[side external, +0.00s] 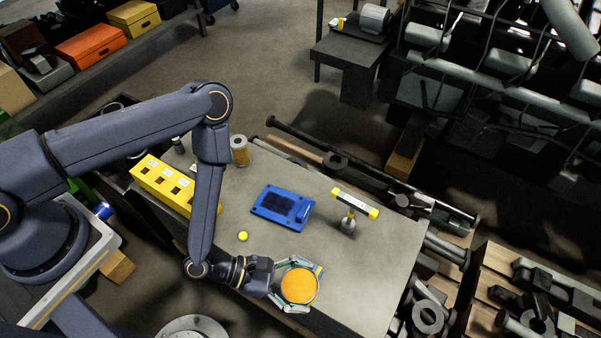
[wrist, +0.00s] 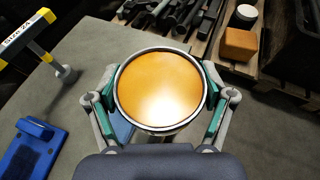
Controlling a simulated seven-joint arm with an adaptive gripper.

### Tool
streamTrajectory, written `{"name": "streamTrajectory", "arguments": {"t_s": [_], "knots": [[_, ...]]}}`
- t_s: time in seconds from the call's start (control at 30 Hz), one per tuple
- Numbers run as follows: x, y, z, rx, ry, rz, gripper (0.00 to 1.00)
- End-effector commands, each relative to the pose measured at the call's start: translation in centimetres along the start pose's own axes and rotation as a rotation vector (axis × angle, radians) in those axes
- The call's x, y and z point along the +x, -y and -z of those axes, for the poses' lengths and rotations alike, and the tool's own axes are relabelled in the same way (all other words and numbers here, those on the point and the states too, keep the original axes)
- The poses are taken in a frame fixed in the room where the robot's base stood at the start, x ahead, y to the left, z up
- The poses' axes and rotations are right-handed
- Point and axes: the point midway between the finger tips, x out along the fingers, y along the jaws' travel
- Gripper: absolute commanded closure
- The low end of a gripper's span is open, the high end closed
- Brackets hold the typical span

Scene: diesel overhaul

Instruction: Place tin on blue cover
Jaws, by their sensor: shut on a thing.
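A round tin with an orange top and a metal rim (side external: 299,286) is between the fingers of my gripper (side external: 295,284) near the front edge of the table. In the wrist view the tin (wrist: 161,90) sits upright between the green and grey fingers of my gripper (wrist: 160,105), which is shut on it. I cannot tell whether the tin's base touches the table. The blue cover (side external: 282,207) lies flat near the table's middle, apart from the tin. It also shows at the lower left of the wrist view (wrist: 32,148).
A yellow-and-white handled tool (side external: 354,205) stands upright right of the cover. A yellow block with openings (side external: 163,186), a filter-like cylinder (side external: 240,151) and a small yellow disc (side external: 243,236) are on the left. The grey tabletop (side external: 385,255) is bare at right.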

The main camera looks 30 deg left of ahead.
Motion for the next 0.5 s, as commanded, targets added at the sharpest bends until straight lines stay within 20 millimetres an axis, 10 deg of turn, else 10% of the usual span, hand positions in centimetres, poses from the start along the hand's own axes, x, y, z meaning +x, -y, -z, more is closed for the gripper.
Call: {"name": "streamTrajectory", "arguments": {"t_s": [0.5], "knots": [[-13.9,-15.3,5.0,-0.131,0.002,-0.312,0.71]]}}
